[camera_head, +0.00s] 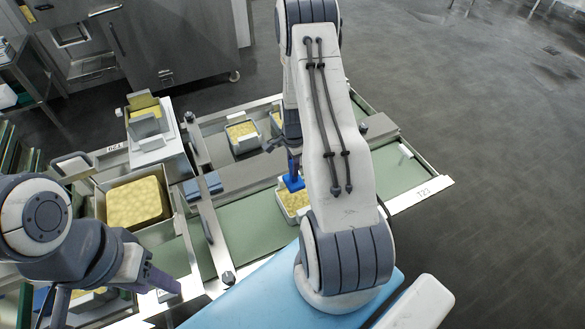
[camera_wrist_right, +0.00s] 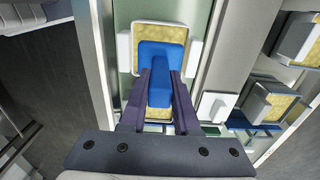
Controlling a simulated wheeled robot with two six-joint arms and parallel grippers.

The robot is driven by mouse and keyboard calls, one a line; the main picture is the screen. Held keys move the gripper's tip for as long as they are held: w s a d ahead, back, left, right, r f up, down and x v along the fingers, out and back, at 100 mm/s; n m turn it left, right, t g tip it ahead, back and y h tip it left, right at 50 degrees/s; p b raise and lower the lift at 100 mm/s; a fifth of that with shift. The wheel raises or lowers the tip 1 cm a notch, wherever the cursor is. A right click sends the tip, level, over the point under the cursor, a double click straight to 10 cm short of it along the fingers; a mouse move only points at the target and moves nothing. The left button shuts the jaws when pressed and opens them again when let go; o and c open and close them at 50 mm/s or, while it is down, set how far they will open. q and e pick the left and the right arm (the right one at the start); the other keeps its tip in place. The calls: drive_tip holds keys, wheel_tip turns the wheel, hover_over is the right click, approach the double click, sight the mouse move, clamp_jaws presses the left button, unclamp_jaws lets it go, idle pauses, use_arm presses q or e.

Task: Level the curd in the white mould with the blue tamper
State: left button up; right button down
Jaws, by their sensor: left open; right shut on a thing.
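My right gripper (camera_wrist_right: 159,88) is shut on the handle of the blue tamper (camera_wrist_right: 161,57), and its flat blue plate lies ahead of the fingers. In the head view the tamper (camera_head: 292,181) is over the back part of the white mould (camera_head: 301,218), which holds yellow lumpy curd (camera_head: 292,201). The mould's pale rim and curd (camera_wrist_right: 180,37) show around the plate in the right wrist view. I cannot tell whether the plate touches the curd. My left gripper (camera_head: 112,296) is open and empty at the lower left, away from the mould. My right arm hides part of the mould's right side.
A large tub of curd (camera_head: 137,203) stands on the left. Other curd-filled moulds (camera_head: 241,136) stand at the back of the bench. A metal rail (camera_head: 211,236) runs beside the green strip (camera_head: 252,232). The strip is bare left of the mould.

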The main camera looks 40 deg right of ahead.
sight(293, 184)
drive_tip(key=shift+f+b, duration=3.55)
drive_tip(key=shift+f, duration=1.3)
drive_tip(key=shift+f+b, duration=0.45)
drive_tip(key=shift+f, duration=0.1)
drive_tip(key=shift+d, duration=0.1)
drive_tip(key=shift+s+d, duration=0.55)
drive_tip(key=shift+d, duration=1.5)
drive_tip(key=shift+w+a, duration=0.3)
drive_tip(key=shift+a, duration=0.8)
drive_tip(key=shift+w+a, duration=0.25)
drive_tip(key=shift+a, duration=0.8)
drive_tip(key=shift+s+d+f, duration=0.1)
drive_tip(key=shift+s+d, duration=0.2)
drive_tip(key=shift+d, duration=0.75)
drive_tip(key=shift+s+d, duration=0.25)
drive_tip(key=shift+d, duration=0.75)
drive_tip(key=shift+w+a, duration=0.3)
drive_tip(key=shift+a, duration=0.75)
drive_tip(key=shift+w+a, duration=0.25)
drive_tip(key=shift+a, duration=0.75)
drive_tip(key=shift+s+d, duration=0.2)
drive_tip(key=shift+d, duration=0.5)
drive_tip(key=shift+s+d, duration=0.2)
drive_tip(key=shift+d, duration=0.55)
drive_tip(key=shift+s+d, duration=0.2)
drive_tip(key=shift+d, duration=0.5)
